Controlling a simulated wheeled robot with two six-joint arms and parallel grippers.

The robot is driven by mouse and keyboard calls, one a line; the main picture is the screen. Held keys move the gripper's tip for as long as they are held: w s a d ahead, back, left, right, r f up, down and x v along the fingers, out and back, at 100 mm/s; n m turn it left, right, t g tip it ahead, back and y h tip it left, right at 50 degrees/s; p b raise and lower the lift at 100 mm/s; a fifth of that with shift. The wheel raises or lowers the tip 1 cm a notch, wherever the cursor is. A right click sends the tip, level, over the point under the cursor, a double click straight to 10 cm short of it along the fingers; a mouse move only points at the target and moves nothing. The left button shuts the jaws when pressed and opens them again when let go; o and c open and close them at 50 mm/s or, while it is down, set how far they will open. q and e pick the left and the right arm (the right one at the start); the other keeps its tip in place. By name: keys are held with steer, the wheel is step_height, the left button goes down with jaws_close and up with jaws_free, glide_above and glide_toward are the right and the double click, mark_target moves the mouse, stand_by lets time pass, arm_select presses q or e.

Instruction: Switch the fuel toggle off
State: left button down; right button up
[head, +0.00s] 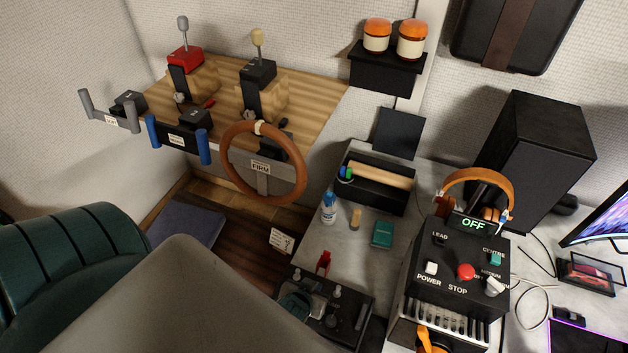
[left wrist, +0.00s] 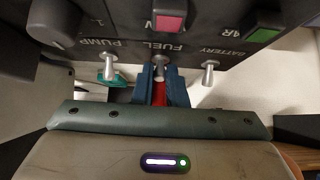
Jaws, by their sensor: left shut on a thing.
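The fuel toggle (left wrist: 159,67) is a small metal lever under the FUEL lettering on a dark panel (left wrist: 190,60) in the left wrist view. My left gripper (left wrist: 160,82) has its blue fingers closed around this lever. A red piece (left wrist: 159,93) shows between the fingers; I cannot tell what it belongs to. In the head view the dark switch panel (head: 350,312) stands at the bottom centre, partly hidden by my arm. The lever's tip is partly covered by the fingers, so its position is unclear. My right gripper is not in view.
Bare metal levers flank the fuel toggle: the PUMP one (left wrist: 108,67) and the BATTERY one (left wrist: 210,72), both close to the fingers. A black control box (head: 460,262) with an OFF display stands to the right. A steering wheel (head: 296,150) is behind.

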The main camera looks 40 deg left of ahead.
arm_select(q)
steer(key=shift+s+f+t+b, duration=0.15)
steer(key=shift+t+b, duration=0.35)
steer(key=shift+t, duration=0.1)
steer(key=c, duration=1.5)
jaws_free()
steer(key=shift+o, duration=0.2)
